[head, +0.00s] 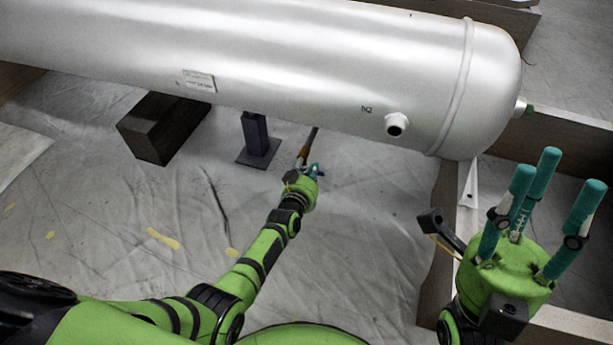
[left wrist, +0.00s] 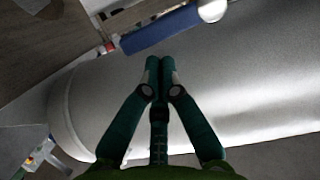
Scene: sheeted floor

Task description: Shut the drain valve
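The silver tank (head: 300,65) lies across the head view, and its underside fills much of the left wrist view (left wrist: 240,75). A thin brown and brass-coloured pipe (head: 306,148), perhaps the drain line, hangs below the tank. My left gripper (head: 314,171) is at the pipe's lower end in the head view; whether it touches is unclear. In the left wrist view its teal fingertips (left wrist: 158,62) are together, with nothing visible between them. No valve handle can be made out for certain. My right gripper (head: 543,190) is open and empty, fingers up, at the right.
A blue-grey support post (head: 255,135) stands left of my left gripper. A dark block (head: 165,125) lies farther left. A short nozzle (head: 397,124) marked N2 projects from the tank. Wooden beams (head: 570,140) lie at right. Sheeted floor between is clear.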

